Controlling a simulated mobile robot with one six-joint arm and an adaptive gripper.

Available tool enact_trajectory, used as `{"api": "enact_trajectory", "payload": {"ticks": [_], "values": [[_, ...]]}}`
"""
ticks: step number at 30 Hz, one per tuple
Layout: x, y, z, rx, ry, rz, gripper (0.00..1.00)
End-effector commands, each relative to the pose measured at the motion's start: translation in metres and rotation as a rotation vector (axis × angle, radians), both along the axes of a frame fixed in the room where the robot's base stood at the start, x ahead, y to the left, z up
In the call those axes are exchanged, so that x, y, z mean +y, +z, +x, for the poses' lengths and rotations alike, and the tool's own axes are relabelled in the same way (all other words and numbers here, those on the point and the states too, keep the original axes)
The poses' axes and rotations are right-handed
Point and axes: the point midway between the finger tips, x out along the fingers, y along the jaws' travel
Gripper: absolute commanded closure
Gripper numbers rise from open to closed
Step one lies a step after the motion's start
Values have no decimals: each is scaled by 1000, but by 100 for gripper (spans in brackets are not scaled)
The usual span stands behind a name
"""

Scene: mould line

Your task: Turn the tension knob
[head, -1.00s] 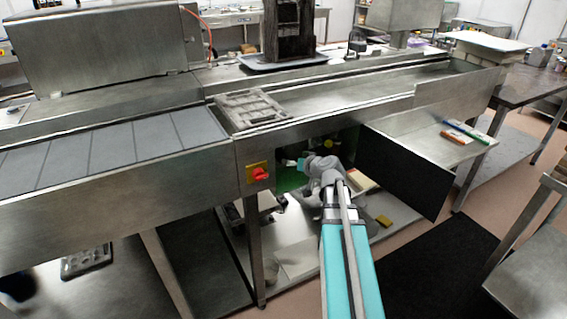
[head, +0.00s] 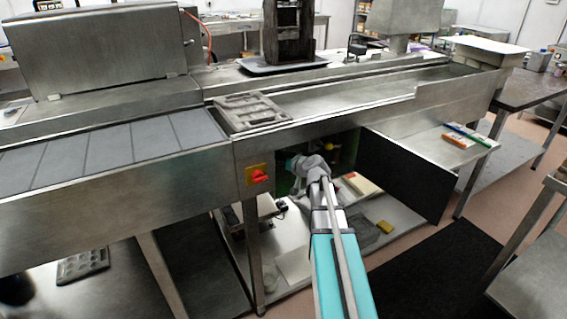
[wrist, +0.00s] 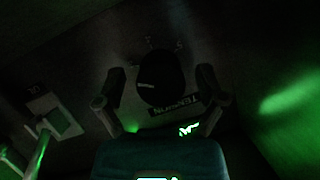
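The tension knob (wrist: 160,85) is a dark round knob with a pale pointer mark, in the middle of the wrist view. It sits on a plate with scale marks above it and a TENSION label (wrist: 180,112) below. My gripper (wrist: 160,74) is open, with one finger left of the knob and one right of it. Gaps show between the fingers and the knob; I cannot tell how deep the fingers reach. In the head view my gripper is inside the dark compartment under the line, mostly hidden by my wrist, and the knob is not visible there.
A black door (head: 405,175) stands open right of the compartment. A red switch (head: 259,176) on a yellow plate is on the frame to the left. A lower shelf holds a yellow block (head: 385,227). In the wrist view a pale plate (wrist: 52,115) sits left of the knob.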

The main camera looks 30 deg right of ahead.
Motion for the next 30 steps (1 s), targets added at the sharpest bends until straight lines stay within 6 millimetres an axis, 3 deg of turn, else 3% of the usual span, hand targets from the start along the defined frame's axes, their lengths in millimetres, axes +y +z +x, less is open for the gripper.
{"api": "enact_trajectory", "payload": {"ticks": [2,11,12,23,30], "values": [[0,0,0,0,0,0,33],[0,0,0,0,0,0,88],[-6,0,0,0,-2,0,90],[-1,-1,0,1,-2,45,91],[-1,-2,0,4,-1,168,91]]}}
